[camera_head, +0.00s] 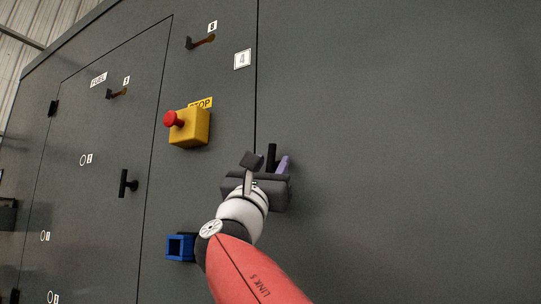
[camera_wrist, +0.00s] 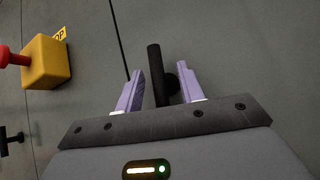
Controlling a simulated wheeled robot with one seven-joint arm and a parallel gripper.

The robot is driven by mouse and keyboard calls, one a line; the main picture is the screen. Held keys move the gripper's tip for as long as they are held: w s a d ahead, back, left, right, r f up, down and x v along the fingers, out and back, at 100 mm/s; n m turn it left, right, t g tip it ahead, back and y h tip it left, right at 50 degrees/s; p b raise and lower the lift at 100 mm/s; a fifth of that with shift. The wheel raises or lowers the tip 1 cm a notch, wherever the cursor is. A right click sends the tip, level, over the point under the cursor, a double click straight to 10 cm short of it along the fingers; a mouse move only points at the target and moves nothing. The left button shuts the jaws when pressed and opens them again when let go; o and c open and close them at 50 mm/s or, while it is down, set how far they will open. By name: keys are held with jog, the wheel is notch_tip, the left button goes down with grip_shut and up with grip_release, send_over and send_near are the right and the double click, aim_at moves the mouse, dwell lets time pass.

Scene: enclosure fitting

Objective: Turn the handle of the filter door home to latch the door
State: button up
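A black handle (camera_wrist: 154,62) stands out from the grey panel, its bar close to upright in the wrist view. Its stem shows to the right of the bar. My gripper (camera_wrist: 162,72) is open, with one purple finger on each side of the bar. Gaps show between bar and fingers, so I see no grip. In the head view the handle (camera_head: 271,153) shows just right of a vertical panel seam, partly hidden by my gripper (camera_head: 276,168). No label naming the filter door is readable, and the latch is hidden.
A yellow box with a red stop button (camera_head: 188,128) sits left of my gripper. A blue square socket (camera_head: 180,247) is below it. A left door (camera_head: 105,140) marked FUEL carries another black handle (camera_head: 127,184). The grey wall on the right (camera_head: 410,140) is bare.

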jog(key=shift+w+d+r, duration=0.1)
jog(key=shift+w+r, duration=0.15)
jog(key=shift+r, duration=0.05)
grip_shut()
jog(key=n+y, duration=0.2)
jog(key=shift+d+n+t, duration=0.15)
jog(key=shift+n+t, duration=0.15)
jog(key=shift+t, duration=0.1)
jog(key=shift+n+y, duration=0.7)
